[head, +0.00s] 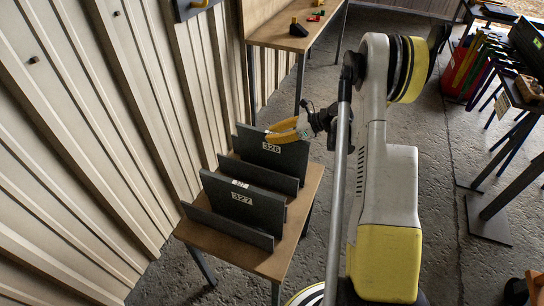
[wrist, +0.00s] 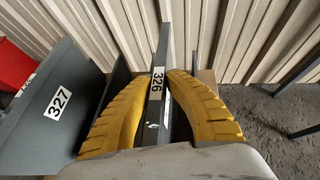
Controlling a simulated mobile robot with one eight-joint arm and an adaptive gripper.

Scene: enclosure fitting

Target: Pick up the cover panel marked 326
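The cover panel marked 326 (head: 256,148) is a dark grey plate with a white label, upright at the back of the small wooden table. In the wrist view the panel (wrist: 160,55) is seen nearly edge-on, its label 326 facing left. My gripper (head: 267,132) has two yellow ribbed fingers at the panel's top edge, one on each face. In the wrist view my gripper (wrist: 158,76) has its fingertips close against both sides of the panel, with no clear gap. The panel's lower part is hidden, so I cannot tell whether it is off its rest.
The panel marked 327 (head: 226,192) stands nearer on the same table (head: 292,252); it also shows in the wrist view (wrist: 40,120). Low dark uprights stand beside the panels. A corrugated wall (head: 95,110) is close on the left. A workbench (head: 275,35) stands behind.

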